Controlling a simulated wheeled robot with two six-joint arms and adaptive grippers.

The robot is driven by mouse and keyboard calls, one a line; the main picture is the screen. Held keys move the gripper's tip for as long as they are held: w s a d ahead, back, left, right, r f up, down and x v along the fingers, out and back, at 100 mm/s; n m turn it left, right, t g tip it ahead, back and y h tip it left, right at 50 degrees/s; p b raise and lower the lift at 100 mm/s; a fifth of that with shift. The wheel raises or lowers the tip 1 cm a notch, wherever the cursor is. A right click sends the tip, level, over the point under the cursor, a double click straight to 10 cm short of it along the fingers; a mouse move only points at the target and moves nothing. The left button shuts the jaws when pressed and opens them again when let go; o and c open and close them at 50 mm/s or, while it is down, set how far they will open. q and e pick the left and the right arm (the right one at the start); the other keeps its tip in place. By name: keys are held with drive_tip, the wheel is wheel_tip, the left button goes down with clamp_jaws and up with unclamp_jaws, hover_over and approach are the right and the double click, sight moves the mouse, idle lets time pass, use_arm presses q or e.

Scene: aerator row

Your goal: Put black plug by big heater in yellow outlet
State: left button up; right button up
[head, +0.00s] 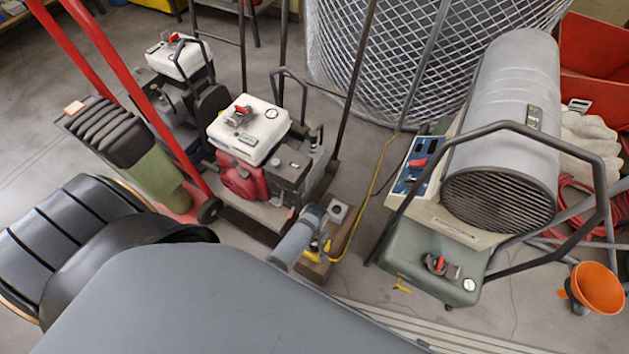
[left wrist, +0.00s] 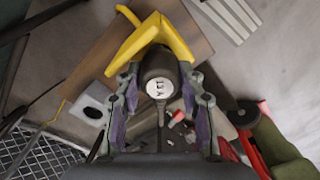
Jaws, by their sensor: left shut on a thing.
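The big heater (head: 500,130), a grey cylinder on a green tank, stands at the right in the head view. My left gripper (head: 316,242) is over a wooden board (head: 347,236) left of it. In the left wrist view, the left gripper (left wrist: 160,82) is shut on a black plug (left wrist: 158,70) with a round white label. The yellow outlet (left wrist: 158,36) is an angled yellow piece right at the plug's front. It partly shows in the head view (head: 322,249). I cannot tell whether the plug's prongs are inside it. My right gripper is not in view.
A grey outlet plate (head: 338,211) is on the same board. A yellow cord (head: 376,185) runs along the floor. Red and white engine machines (head: 255,150) stand close at left. An orange funnel (head: 597,287) is at far right.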

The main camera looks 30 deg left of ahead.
use_arm(q)
drive_tip(key=shift+f+b, duration=0.6)
drive_tip(key=shift+f, duration=0.4)
drive_tip(key=o, duration=1.3)
drive_tip(key=shift+c, duration=0.2)
